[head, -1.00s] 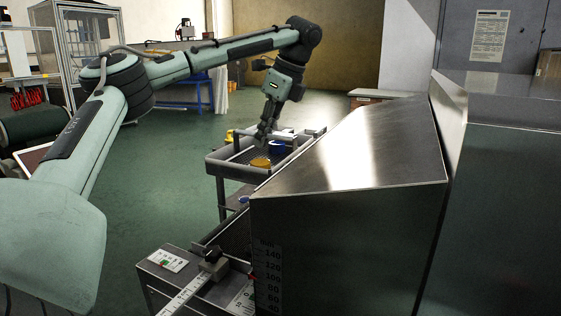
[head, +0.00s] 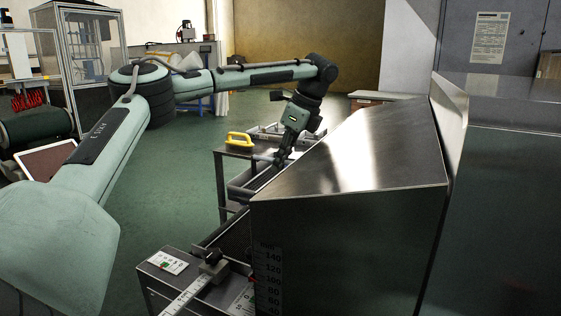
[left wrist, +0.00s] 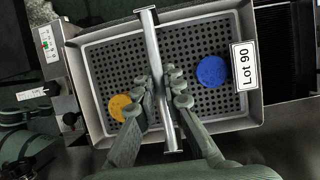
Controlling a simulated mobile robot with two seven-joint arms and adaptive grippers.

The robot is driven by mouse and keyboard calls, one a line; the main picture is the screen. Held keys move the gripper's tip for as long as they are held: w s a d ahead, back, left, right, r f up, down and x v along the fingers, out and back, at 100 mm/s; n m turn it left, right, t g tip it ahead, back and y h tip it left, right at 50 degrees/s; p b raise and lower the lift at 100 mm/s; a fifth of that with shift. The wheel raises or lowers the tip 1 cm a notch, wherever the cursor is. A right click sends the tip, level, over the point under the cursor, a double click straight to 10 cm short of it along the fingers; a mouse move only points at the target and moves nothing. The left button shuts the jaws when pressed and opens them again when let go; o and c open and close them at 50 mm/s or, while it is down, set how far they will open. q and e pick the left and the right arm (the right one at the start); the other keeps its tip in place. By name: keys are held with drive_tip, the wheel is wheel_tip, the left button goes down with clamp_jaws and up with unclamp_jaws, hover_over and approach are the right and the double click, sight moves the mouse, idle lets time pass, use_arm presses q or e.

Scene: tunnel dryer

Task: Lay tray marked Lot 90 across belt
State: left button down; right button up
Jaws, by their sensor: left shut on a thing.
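The tray marked Lot 90 (left wrist: 255,112) is a grey perforated tray with a white label on its right wall in the left wrist view. A yellow disc (left wrist: 120,107) and a blue disc (left wrist: 212,71) lie in it, on either side of its handle bar (left wrist: 153,55). My left gripper (left wrist: 164,85) is shut on this bar. I cannot tell whether the tray touches the belt, which is hidden. My right gripper is not in view.
The sloped steel hood (head: 350,150) fills the right and blocks the view behind it. A cart (head: 232,152) with a yellow-handled item (head: 240,138) stands behind the tray. A ruler and clamp (head: 213,264) sit at the front.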

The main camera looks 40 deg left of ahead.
use_arm(q)
drive_tip(key=shift+f, duration=0.1)
drive_tip(key=shift+f, duration=0.4)
drive_tip(key=c, duration=1.6)
unclamp_jaws()
drive_tip(key=shift+r, duration=0.45)
drive_tip(key=v, duration=1.2)
drive_tip(key=shift+r, duration=0.15)
